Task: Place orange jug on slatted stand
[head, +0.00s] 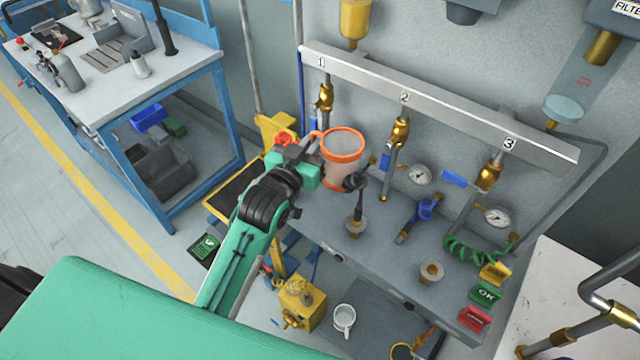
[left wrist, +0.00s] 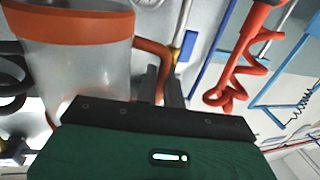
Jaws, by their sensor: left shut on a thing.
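The orange jug (head: 339,168) has a clear, whitish body with an orange rim and handle. It is held up in front of the wall bench, below the pipe marked 1. My left gripper (head: 317,156) is shut on its handle, at the jug's left side. In the left wrist view the jug (left wrist: 80,65) fills the upper left, and the fingers (left wrist: 164,85) meet at the orange handle. I cannot clearly make out the slatted stand; a grey piece with slots (head: 112,52) lies on the white bench at the upper left. My right gripper is not in view.
The grey wall bench (head: 340,215) carries gauges, a blue valve (head: 424,208) and a coiled green hose (head: 470,252). A black-topped fitting (head: 357,203) stands close to the jug. A white mug (head: 344,318) and a yellow box (head: 298,302) are lower down. The white bench (head: 180,65) has clear patches.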

